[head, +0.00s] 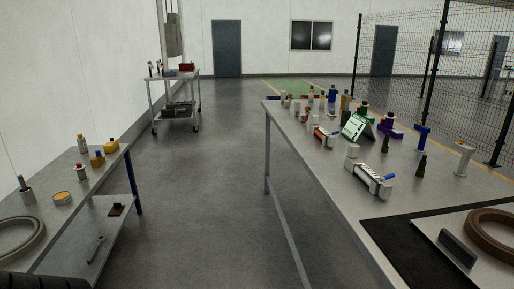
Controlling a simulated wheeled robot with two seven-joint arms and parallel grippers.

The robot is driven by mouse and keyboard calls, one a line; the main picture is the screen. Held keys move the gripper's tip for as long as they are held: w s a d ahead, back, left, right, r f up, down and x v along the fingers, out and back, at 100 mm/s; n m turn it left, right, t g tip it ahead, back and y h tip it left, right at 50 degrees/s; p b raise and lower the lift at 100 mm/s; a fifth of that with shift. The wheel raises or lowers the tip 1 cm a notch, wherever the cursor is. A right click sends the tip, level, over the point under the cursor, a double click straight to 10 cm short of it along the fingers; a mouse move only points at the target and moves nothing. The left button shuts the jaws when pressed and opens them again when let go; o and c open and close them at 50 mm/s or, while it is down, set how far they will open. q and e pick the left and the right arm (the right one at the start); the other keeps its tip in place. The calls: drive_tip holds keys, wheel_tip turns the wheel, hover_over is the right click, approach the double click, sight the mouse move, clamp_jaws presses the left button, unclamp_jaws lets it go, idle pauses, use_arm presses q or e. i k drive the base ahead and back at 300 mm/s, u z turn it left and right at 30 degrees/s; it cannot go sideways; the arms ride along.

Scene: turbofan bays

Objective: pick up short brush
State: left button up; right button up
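I cannot make out a short brush for certain. A dark oblong block (457,248) lies on a light plate at the right table's near end; whether it has bristles is unclear. A small dark brown item (116,209) lies on the left bench's lower shelf, too small to identify. A grey cup-like holder with a thin stick (26,194) stands on the left bench top. Neither of my grippers is in view.
The right table (322,165) carries many small bottles, a green-and-white sign (357,126) and a brown ring (492,232). The left bench (88,198) holds a grey ring (18,240) and small containers. Clear floor (200,200) runs between them toward a cart (175,104).

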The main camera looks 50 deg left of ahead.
sight(21, 179)
drive_tip(key=z, duration=0.05)
drive_tip(key=k, duration=0.5)
drive_tip(key=u, duration=1.7)
drive_tip(key=i, duration=1.25)
drive_tip(key=u, duration=1.35)
drive_tip(key=i, duration=0.8)
drive_tip(key=z, duration=1.75)
